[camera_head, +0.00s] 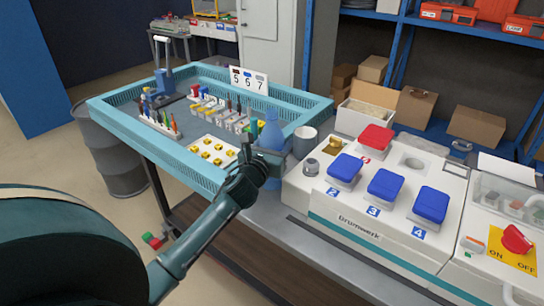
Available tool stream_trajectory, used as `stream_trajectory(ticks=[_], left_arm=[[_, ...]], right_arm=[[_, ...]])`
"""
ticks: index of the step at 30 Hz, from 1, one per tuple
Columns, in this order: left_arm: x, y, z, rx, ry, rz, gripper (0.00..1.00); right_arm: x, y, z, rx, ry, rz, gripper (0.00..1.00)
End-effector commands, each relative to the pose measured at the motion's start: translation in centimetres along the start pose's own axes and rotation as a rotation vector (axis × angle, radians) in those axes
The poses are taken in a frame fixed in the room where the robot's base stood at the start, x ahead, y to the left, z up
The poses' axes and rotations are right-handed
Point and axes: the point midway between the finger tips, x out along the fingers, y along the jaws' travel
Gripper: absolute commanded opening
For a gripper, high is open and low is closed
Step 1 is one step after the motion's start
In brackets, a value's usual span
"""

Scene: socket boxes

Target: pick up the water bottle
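The water bottle (272,132) is translucent blue and stands upright at the right front corner of the teal tray, beside a grey cup. My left gripper (262,158) is right at the bottle, covering part of its lower body from the front left. The fingers look to be against or around the bottle, but I cannot tell whether they are closed on it. The bottle's base is partly hidden. My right gripper is not in view.
The teal tray (128,125) holds several small tools and yellow pieces. The grey cup (304,141) stands just right of the bottle. A white machine (340,222) with blue and red buttons fills the right side. A dark barrel (112,158) stands at left.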

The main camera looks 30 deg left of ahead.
Motion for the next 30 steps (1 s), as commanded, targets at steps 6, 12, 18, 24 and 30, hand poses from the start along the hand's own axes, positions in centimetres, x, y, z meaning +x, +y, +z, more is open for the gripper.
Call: stream_trajectory(ticks=[6, 12, 18, 24, 30], left_arm=[[0.0, 0.0, 0.0, 0.001, 0.000, 0.000, 0.24], [0.0, 0.0, 0.1, 0.001, -0.003, 0.000, 0.24], [0.0, 0.0, 0.5, 0.002, -0.003, 0.000, 0.24], [0.0, 0.0, 1.8, 0.002, -0.006, -0.001, 0.24], [0.1, 0.0, 3.8, 0.003, -0.007, -0.001, 0.24]], right_arm=[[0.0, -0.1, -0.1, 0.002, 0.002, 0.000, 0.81], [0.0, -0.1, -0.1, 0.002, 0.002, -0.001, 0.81], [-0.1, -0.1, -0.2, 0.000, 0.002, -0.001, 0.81], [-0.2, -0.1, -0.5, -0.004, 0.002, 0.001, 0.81], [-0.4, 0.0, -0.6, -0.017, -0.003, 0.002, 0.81]])
